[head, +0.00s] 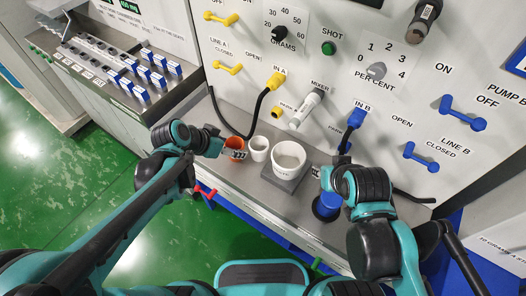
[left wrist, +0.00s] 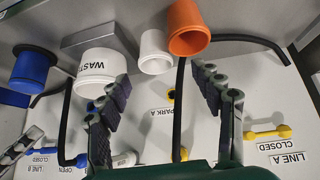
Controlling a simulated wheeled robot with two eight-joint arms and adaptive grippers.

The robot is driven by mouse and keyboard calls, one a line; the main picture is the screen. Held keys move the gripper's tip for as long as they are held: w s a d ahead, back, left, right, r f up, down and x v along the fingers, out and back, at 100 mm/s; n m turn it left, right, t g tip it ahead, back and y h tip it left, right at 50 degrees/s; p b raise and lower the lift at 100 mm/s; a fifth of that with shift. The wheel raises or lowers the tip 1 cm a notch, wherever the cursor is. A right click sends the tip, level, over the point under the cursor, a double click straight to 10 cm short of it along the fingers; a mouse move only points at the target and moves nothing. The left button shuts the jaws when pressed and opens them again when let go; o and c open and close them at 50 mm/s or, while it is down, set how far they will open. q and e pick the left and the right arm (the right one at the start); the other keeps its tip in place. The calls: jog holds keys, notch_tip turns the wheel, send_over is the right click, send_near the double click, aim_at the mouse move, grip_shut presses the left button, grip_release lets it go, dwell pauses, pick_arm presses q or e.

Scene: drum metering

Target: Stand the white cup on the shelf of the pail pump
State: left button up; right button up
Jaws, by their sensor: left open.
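The small white cup (head: 259,149) stands upright on the grey ledge, between an orange cup (head: 235,153) and a larger white cup marked WASTE (head: 289,157). My left gripper (head: 222,149) is at the orange cup's left side in the head view. In the left wrist view my left gripper (left wrist: 160,78) is open and empty, with the white cup (left wrist: 155,52) beyond the gap between its fingertips. My right gripper (head: 320,172) is above a blue round vessel (head: 326,207); its jaw state is unclear. I cannot pick out the pail pump's shelf for certain.
The WASTE cup stands on a grey block (head: 283,185). A panel with yellow and blue levers rises behind the ledge, with a black hose (head: 258,104) hanging near the cups. A rack of blue-capped items (head: 140,80) stands at left. Green floor lies below.

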aim_at(265, 147)
pick_arm(q)
jog(key=w+d+f+m+h+b, duration=0.1)
jog(key=w+d+f, duration=0.1)
jog(key=d+f, duration=0.1)
jog(key=w+d+f+m+h+b, duration=0.1)
jog(key=w+d+f, duration=0.1)
jog(key=w+f, duration=0.1)
jog(key=w+d+f+m+b, duration=0.1)
jog(key=w+d+f+m, duration=0.1)
jog(key=f, duration=0.3)
jog(key=shift+w+d+g+h+b, duration=0.15)
jog(key=shift+d+g+h+b, duration=0.2)
jog(key=shift+d, duration=0.5)
jog(key=c, duration=1.1)
